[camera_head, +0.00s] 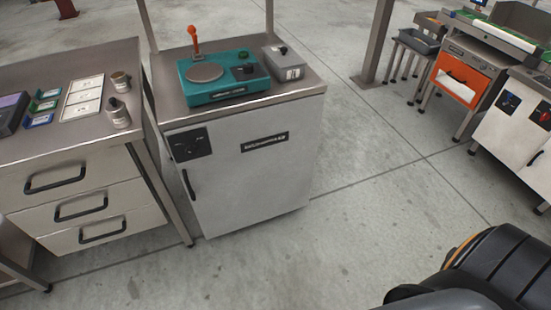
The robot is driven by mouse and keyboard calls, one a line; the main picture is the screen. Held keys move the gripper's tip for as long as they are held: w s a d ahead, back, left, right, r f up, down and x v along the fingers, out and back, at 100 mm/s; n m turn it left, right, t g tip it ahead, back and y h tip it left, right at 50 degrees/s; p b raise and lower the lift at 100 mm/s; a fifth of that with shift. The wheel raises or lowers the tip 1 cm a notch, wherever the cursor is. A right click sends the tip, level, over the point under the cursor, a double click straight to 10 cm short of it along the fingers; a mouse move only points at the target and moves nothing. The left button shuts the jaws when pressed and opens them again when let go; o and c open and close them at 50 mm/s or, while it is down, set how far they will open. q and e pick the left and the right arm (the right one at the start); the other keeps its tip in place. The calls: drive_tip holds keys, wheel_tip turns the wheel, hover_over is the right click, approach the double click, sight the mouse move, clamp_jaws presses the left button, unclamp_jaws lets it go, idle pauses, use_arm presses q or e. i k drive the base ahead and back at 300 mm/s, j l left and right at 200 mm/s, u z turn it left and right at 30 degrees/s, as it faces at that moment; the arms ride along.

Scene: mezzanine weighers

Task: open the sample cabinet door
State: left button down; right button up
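A white cabinet (245,190) stands in the middle of the camera_head view, under a steel worktop. Its front door looks shut. A black vertical handle (187,184) is on the left side of the door. A dark panel with a knob (188,145) sits above the handle, and a black label (264,142), too small to read surely, is at the upper right of the front. Neither of my grippers shows. A dark, rounded part of my own arm fills the lower right corner, well apart from the cabinet.
A teal weigher (222,92) and a small grey box (284,66) stand on the cabinet's top. A drawer bench (75,190) stands close on its left. An orange-fronted unit (459,79) and another white cabinet (510,126) stand at right. Floor (340,225) before the cabinet is clear.

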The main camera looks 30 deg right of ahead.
sight(254, 166)
drive_tip(key=z, duration=0.75)
